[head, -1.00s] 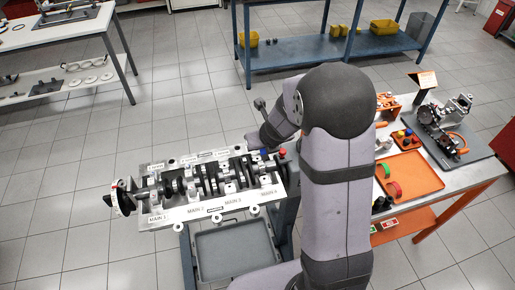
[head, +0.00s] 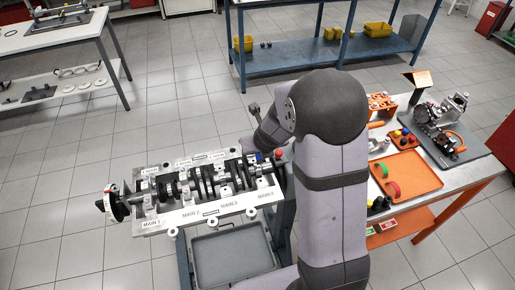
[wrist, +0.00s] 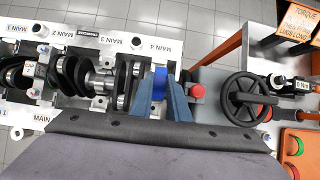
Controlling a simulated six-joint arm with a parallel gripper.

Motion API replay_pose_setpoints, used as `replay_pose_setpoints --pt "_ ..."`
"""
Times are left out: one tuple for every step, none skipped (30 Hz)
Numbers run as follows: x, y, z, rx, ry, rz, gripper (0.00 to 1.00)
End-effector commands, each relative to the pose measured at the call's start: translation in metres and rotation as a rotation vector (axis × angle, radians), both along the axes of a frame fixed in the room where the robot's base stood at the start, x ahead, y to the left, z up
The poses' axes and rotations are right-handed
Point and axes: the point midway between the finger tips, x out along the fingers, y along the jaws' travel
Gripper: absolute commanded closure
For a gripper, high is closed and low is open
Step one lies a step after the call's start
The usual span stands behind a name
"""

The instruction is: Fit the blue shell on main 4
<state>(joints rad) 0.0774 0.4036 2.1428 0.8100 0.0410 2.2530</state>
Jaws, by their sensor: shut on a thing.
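My gripper (wrist: 167,98) is shut on the blue shell (wrist: 160,82). It is at the right end of the engine block, by the MAIN 4 label (wrist: 153,47). The shell stands on edge between the fingers, beside the last crankshaft webs. I cannot tell whether it touches the main 4 seat, which the fingers partly hide. In the head view the blue shell (head: 258,156) is a small patch near the block's right end, and my arm hides most of the gripper. The crankshaft (head: 190,187) lies along the block (head: 170,217).
A red knob (wrist: 197,91) and a black handwheel (wrist: 245,99) are close right of the fingers. A green shell (head: 394,168) and a red shell (head: 392,188) lie on the orange tray (head: 425,182). A grey tray (head: 232,258) is below the block.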

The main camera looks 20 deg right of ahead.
Motion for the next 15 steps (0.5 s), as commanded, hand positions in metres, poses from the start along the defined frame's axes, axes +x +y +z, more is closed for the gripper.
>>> replay_pose_setpoints --pt "0.000 0.000 -0.008 0.000 0.000 0.000 1.00" --pt "0.000 0.000 -0.011 0.001 -0.001 -0.001 1.00" --pt "0.000 0.000 -0.014 0.001 -0.001 -0.001 1.00" --pt "0.000 0.000 -0.017 0.001 -0.001 -0.001 1.00" --pt "0.000 0.000 -0.019 0.001 -0.001 -0.001 1.00" --pt "0.000 0.000 -0.022 0.001 -0.001 -0.001 1.00" --pt "0.000 0.000 -0.024 0.001 -0.001 -0.001 1.00" --pt "0.000 0.000 -0.026 0.000 -0.001 0.000 1.00" --pt "0.000 0.000 -0.029 0.000 -0.001 0.000 1.00" --pt "0.000 0.000 -0.031 0.000 -0.001 0.000 1.00" --pt "0.000 0.000 -0.032 0.000 -0.001 0.000 1.00" --pt "0.000 0.000 -0.034 0.000 -0.001 0.000 1.00" --pt "0.000 0.000 -0.035 0.000 -0.001 0.000 1.00" --pt "0.000 0.000 -0.036 0.000 -0.001 0.000 1.00" --pt "0.000 0.000 -0.037 0.000 -0.001 0.000 1.00"
